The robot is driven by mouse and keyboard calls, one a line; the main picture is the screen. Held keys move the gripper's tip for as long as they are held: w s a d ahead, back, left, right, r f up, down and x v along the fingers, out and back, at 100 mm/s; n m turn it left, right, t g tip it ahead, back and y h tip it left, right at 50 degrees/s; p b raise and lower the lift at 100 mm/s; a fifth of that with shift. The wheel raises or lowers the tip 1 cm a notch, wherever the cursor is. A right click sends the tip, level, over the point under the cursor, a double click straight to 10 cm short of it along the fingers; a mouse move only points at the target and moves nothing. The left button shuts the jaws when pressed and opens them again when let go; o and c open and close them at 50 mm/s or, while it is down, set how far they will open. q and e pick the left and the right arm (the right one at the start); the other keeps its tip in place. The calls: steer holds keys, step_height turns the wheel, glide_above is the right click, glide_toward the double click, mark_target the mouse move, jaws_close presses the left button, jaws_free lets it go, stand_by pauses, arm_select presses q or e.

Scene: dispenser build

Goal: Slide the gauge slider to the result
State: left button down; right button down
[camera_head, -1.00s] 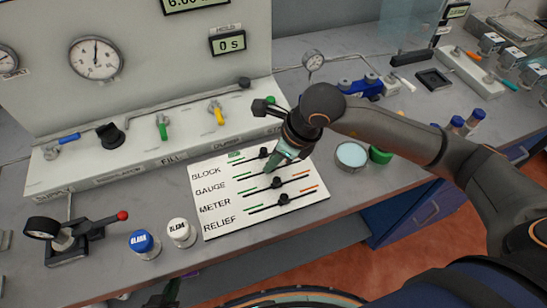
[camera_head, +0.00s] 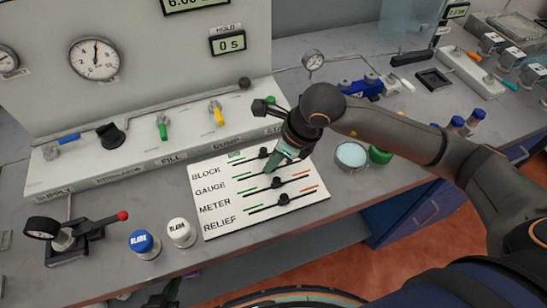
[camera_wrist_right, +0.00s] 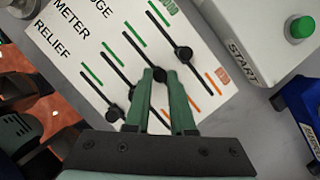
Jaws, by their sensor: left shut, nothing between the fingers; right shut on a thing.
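The white slider board (camera_head: 216,216) lies on the bench with rows labelled BLOCK, GAUGE, METER and RELIEF. Each row has a dark track with a black knob, a green mark at one end and an orange one at the other. My right gripper (camera_head: 271,168) reaches down onto the GAUGE row. In the right wrist view its green fingers (camera_wrist_right: 159,80) are shut on the gauge slider knob (camera_wrist_right: 158,73), around mid-track. The block slider knob (camera_wrist_right: 183,54) is close beside it. My left gripper (camera_head: 166,294) is low at the bottom edge, shut and apart from the board, partly cut off.
Blue (camera_head: 144,244) and white (camera_head: 181,232) BLANK-labelled caps stand left of the board. A red-knobbed lever press (camera_head: 70,240) is further left. The valve panel (camera_head: 140,165) runs behind. A round dish (camera_head: 352,154) and green lid (camera_head: 380,154) sit to the right.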

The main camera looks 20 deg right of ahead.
steer(key=d+b, duration=0.3)
steer(key=d, duration=0.3)
steer(key=shift+w+d+f, duration=0.1)
steer(key=shift+w+d, duration=0.05)
steer(key=shift+d, duration=0.35)
steer(key=c, duration=0.8)
jaws_free()
steer(key=shift+o, duration=0.2)
steer(key=b+v, duration=0.1)
steer(key=v, duration=1.2)
steer(key=shift+f, duration=0.15)
